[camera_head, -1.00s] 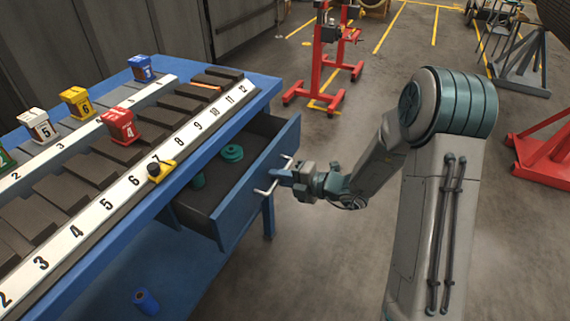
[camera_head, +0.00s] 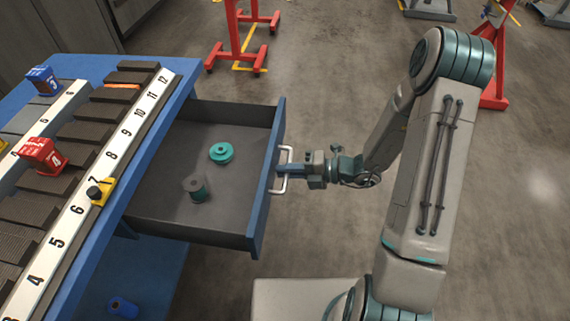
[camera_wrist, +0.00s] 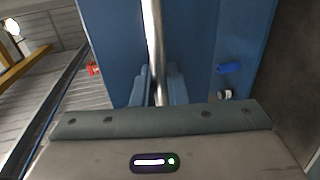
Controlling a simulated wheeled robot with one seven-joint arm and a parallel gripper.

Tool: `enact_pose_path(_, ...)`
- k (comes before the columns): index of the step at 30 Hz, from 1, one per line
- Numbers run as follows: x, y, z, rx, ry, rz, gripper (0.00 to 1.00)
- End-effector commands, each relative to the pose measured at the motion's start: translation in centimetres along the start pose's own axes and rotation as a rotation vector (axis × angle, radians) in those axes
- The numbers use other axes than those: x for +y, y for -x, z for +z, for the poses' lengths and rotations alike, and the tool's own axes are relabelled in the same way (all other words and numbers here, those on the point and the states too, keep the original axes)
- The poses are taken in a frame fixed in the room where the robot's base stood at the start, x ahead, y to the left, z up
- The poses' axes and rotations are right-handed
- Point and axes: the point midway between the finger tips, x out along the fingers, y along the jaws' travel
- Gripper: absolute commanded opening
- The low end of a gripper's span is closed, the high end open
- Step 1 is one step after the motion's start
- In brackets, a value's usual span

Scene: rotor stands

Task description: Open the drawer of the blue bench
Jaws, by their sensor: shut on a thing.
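The blue bench (camera_head: 88,68) stands at the left in the head view. Its drawer (camera_head: 160,208) is pulled well out to the right, with its grey inside showing. A teal flanged part (camera_head: 221,152) and a dark part with a teal base (camera_head: 196,188) lie in it. My gripper (camera_head: 290,169) is shut on the silver bar handle (camera_head: 283,188) at the drawer's blue front (camera_head: 266,180). In the wrist view the handle (camera_wrist: 154,45) runs down between the blue fingers of my gripper (camera_wrist: 160,88).
The bench top carries a numbered strip (camera_head: 112,165), dark slots, a red block (camera_head: 42,154), a blue block (camera_head: 43,80) and a yellow clip (camera_head: 99,191). A blue cylinder (camera_head: 123,308) lies below. Red stands (camera_head: 240,45) are behind.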

Motion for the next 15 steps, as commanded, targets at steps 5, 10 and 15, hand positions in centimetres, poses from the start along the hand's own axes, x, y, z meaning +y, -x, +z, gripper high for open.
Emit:
enact_pose_path(5,0.06,0.08,0.07,0.0,0.003,0.001,0.0)
enact_pose_path(10,0.05,0.12,0.11,-0.002,0.003,0.001,0.0)
enact_pose_path(15,0.02,0.13,0.1,-0.002,0.002,0.001,0.3)
